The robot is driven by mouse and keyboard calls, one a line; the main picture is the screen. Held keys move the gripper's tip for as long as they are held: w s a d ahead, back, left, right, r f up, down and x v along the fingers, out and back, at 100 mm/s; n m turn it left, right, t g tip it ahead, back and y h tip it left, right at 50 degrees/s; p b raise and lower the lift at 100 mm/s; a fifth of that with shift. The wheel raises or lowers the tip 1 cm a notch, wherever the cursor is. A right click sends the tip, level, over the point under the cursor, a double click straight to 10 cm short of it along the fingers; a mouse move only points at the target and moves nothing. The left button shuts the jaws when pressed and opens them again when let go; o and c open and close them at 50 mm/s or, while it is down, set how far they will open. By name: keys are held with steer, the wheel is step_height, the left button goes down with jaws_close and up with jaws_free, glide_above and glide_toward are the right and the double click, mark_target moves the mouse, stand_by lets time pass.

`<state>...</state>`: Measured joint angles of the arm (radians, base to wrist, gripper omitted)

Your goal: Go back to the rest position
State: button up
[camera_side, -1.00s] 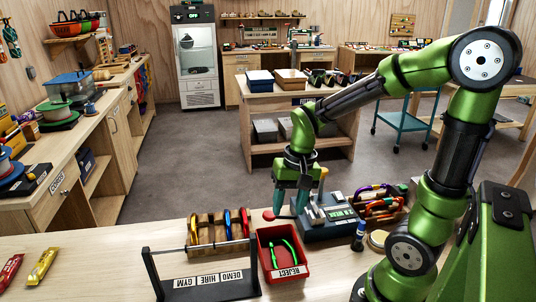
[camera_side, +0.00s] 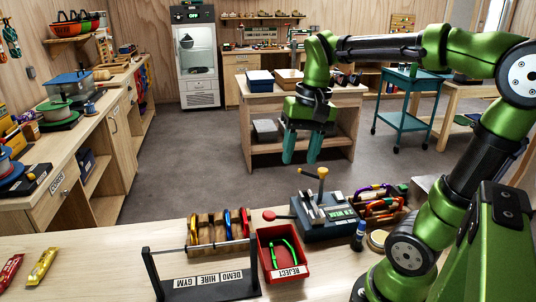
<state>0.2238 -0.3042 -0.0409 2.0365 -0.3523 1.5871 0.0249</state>
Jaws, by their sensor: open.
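My gripper (camera_side: 301,147) is open and empty, with its two teal fingers pointing down. It hangs in the air above and behind the bench, clear of everything. Below it stands a grey-blue device (camera_side: 327,215) with an upright lever that ends in a yellow knob (camera_side: 322,172). The red reject bin (camera_side: 265,240) is to the left of the device and holds a bright green carabiner-like piece (camera_side: 291,250).
Two wrapped bars (camera_side: 42,265) lie far left. The bench between is clear.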

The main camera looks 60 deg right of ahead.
steer(key=s+a+f+n+t, duration=0.2)
steer(key=a+n+t, duration=0.3)
steer(key=a, duration=0.3)
steer(key=shift+f+t+y, duration=0.25)
steer(key=shift+t+y, duration=0.15)
stand_by(1.1)
